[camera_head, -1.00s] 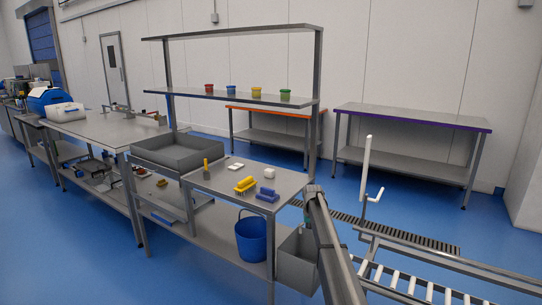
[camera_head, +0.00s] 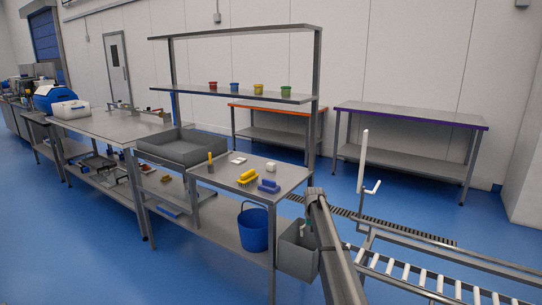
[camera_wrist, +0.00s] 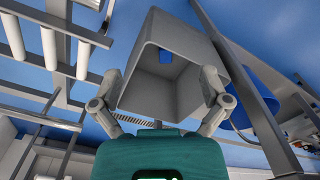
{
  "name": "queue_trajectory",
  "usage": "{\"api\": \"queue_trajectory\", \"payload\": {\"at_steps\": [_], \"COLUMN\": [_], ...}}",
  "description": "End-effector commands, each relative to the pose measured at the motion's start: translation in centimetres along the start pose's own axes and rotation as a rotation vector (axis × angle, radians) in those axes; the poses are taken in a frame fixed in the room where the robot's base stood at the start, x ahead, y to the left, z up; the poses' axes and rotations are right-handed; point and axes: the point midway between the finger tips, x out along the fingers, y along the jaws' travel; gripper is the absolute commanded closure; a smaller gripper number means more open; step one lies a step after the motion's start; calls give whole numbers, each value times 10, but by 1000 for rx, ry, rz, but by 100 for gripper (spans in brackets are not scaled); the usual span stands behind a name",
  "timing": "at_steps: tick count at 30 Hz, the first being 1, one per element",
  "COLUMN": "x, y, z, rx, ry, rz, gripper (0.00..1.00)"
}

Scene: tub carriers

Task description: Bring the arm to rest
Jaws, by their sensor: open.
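My gripper (camera_wrist: 160,98) is open, with its two grey fingers spread apart and nothing between them in the wrist view. Its teal body fills the bottom of that view. A grey open bin (camera_wrist: 148,85) lies just beyond the fingers, with a small blue patch visible inside it. In the head view my arm reaches from the lower edge toward the same grey bin (camera_head: 297,262) at the worktable's end. A small teal part shows at the bin's rim beside my arm; the fingers are hidden there.
A worktable (camera_head: 225,172) holds yellow and blue brushes (camera_head: 247,178) and small white items. A blue bucket (camera_head: 253,230) stands on its lower shelf. A roller conveyor (camera_head: 430,280) lies right of my arm. Colored tubs (camera_head: 235,88) line the rack shelf. Blue floor (camera_head: 430,215) is open behind.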

Motion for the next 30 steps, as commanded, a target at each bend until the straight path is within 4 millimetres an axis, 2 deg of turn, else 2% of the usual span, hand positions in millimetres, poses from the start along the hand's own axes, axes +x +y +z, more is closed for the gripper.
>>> {"api": "queue_trajectory", "payload": {"at_steps": [10, 14, 17, 30], "x": [14, 22, 30, 72], "y": [6, 8, 9, 19], "z": [59, 94, 129, 318], "rx": [-5, -9, -14, -42], "ry": [0, 0, -1, -1], "rz": [0, 0, 0, 0], "gripper": [4, 4, 4, 4]}}
